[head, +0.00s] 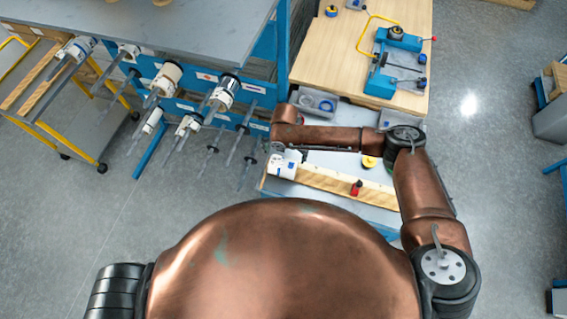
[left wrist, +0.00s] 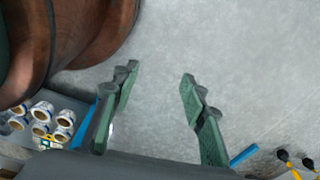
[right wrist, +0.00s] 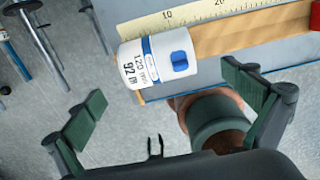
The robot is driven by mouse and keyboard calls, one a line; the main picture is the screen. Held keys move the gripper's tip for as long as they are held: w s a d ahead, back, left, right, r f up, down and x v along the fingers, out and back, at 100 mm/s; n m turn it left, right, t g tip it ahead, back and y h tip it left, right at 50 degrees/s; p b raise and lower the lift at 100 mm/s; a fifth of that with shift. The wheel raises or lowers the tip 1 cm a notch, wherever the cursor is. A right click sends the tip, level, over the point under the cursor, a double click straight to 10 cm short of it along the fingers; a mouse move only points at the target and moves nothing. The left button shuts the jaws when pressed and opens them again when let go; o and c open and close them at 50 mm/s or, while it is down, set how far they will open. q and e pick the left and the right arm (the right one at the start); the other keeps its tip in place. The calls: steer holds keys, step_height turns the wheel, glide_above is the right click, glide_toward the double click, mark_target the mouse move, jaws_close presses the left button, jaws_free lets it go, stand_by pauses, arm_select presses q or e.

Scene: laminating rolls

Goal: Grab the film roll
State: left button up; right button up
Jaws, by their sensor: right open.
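A white film roll with a blue-edged label (right wrist: 158,60) lies at the left end of the ruler board (right wrist: 225,38) in the right wrist view. It also shows in the head view as a white roll (head: 283,166) at the bench's left corner. My right gripper (right wrist: 168,100) is open and empty, with its fingers spread on either side below the roll in that picture and apart from it. My left gripper (left wrist: 158,82) is open and empty above the bare floor in the left wrist view. It does not show in the head view.
Several rolls, one a white roll (head: 167,78), hang on rack pegs at the left in the head view. A blue device (head: 390,60) sits on the wooden table.

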mark_target(283, 163)
steer(key=f, duration=0.2)
steer(key=shift+s+a+f+p, duration=0.1)
steer(key=shift+a+f+p, duration=0.15)
steer(key=shift+f+p, duration=0.05)
step_height(283, 163, down, 4)
steer(key=shift+r+p, duration=0.2)
steer(key=shift+p, duration=0.35)
steer(key=shift+f, duration=0.5)
arm_select(q)
steer(key=shift+s+a+r, duration=0.1)
steer(key=shift+s+r, duration=0.1)
steer(key=shift+r, duration=0.25)
steer(key=shift+s+a+r, duration=0.1)
steer(key=shift+s+r, duration=0.1)
steer(key=shift+r, duration=0.2)
arm_select(e)
steer(key=c, duration=1.3)
